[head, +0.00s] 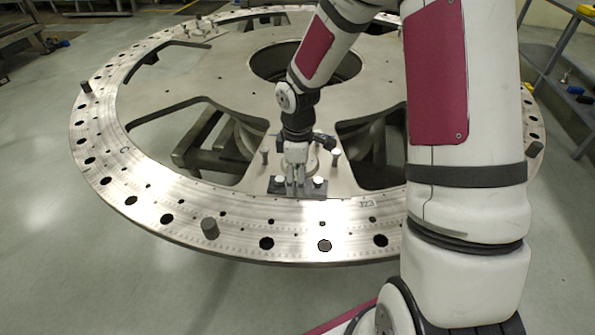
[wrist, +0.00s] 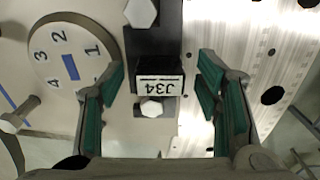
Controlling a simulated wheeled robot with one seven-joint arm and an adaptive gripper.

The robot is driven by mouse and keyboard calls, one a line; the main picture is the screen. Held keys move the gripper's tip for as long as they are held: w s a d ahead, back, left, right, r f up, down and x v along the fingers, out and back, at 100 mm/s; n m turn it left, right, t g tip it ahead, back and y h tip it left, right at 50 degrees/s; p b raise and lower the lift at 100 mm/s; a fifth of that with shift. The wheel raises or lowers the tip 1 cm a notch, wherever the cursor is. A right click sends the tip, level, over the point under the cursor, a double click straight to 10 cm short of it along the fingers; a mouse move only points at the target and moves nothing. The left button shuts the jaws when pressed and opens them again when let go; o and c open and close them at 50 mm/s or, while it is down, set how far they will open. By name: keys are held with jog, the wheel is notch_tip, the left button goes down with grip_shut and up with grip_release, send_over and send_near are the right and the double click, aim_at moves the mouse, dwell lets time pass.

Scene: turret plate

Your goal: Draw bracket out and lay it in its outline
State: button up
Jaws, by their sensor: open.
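The bracket (head: 312,188) is a dark block on the near inner part of the big metal plate (head: 180,190). In the wrist view the bracket (wrist: 150,45) is black, with a white label reading J34 (wrist: 158,83) and pale hex bolt heads at it. My gripper (head: 296,182) points down over the bracket in the head view. In the wrist view my gripper (wrist: 160,78) is open, with green-padded fingers on either side of the label and visible gaps between. I cannot make out an outline for the bracket.
A round dial (wrist: 72,55) numbered 1 to 4 with a blue mark lies left of the bracket. Upright pegs, including a dark one (head: 209,228), stand on the plate. The plate has large openings and many holes. A shelf rack (head: 562,75) stands at right.

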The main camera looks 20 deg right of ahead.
grip_shut()
jog(key=shift+s+a+r+p, duration=0.15)
jog(key=shift+s+a+p, duration=0.25)
jog(key=shift+s, duration=0.25)
jog(key=shift+s+a+p, duration=0.3)
jog(key=shift+s+a, duration=0.15)
jog(key=shift+s, duration=0.35)
jog(key=shift+s+a+p, duration=0.3)
jog(key=shift+s+a, duration=0.15)
jog(key=shift+s, duration=0.35)
jog(key=shift+r, duration=0.1)
notch_tip(320, 180, up, 8)
jog(key=p, duration=0.5)
